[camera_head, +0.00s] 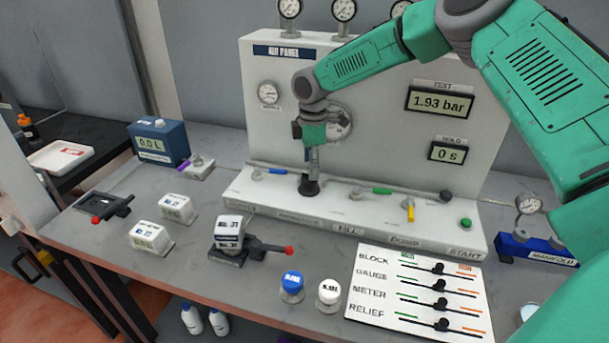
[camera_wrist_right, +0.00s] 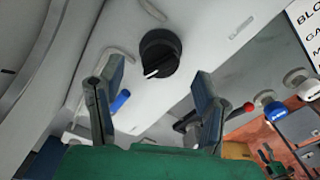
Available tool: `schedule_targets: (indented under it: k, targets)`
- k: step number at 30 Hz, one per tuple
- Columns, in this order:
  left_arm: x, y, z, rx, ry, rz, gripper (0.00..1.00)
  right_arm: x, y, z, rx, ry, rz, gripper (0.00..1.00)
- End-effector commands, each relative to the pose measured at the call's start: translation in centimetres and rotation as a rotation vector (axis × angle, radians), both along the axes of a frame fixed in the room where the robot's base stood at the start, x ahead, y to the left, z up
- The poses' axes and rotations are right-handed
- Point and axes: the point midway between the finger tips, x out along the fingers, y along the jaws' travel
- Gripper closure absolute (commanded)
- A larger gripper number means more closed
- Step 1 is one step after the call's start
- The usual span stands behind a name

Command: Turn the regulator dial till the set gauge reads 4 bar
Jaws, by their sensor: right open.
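The black regulator dial (camera_head: 309,187) stands on the white ledge of the panel. In the right wrist view the dial (camera_wrist_right: 160,50) has a white pointer mark toward the lower left. My right gripper (camera_head: 311,160) is above the dial, pointing down. Its two fingers (camera_wrist_right: 160,78) are open and spread, with the dial showing just beyond and between the tips; I see no contact. A round gauge (camera_head: 342,121) on the panel is partly hidden behind my right arm, and its needle is not readable. A display (camera_head: 440,102) reads 1.93 bar. My left gripper is not in view.
The ledge also carries a blue-handled valve (camera_head: 277,171), a green-handled valve (camera_head: 382,190), a yellow-handled valve (camera_head: 410,212) and a green button (camera_head: 465,223). In front are a block on a red-tipped clamp (camera_head: 229,232), capped bottles (camera_head: 292,284) and a slider board (camera_head: 385,325).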

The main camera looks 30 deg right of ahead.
Motion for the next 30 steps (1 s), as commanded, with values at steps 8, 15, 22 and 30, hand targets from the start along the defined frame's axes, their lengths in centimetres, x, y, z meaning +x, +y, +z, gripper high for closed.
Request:
schedule_targets:
  k: [8, 15, 22, 30]
  targets:
    - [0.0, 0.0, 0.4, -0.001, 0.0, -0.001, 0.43, 0.3, 1.3, -3.4, -0.02, 0.004, 0.0, 0.41]
    - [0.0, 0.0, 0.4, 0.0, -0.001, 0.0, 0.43, 0.1, 1.7, -3.5, -0.019, 0.0, 0.002, 0.41]
    - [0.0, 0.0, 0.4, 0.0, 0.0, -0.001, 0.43, 0.0, 1.1, -3.6, -0.012, -0.001, 0.001, 0.76]
    - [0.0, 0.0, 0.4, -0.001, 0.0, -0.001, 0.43, 0.0, 1.1, -3.8, -0.019, 0.004, -0.001, 0.9]
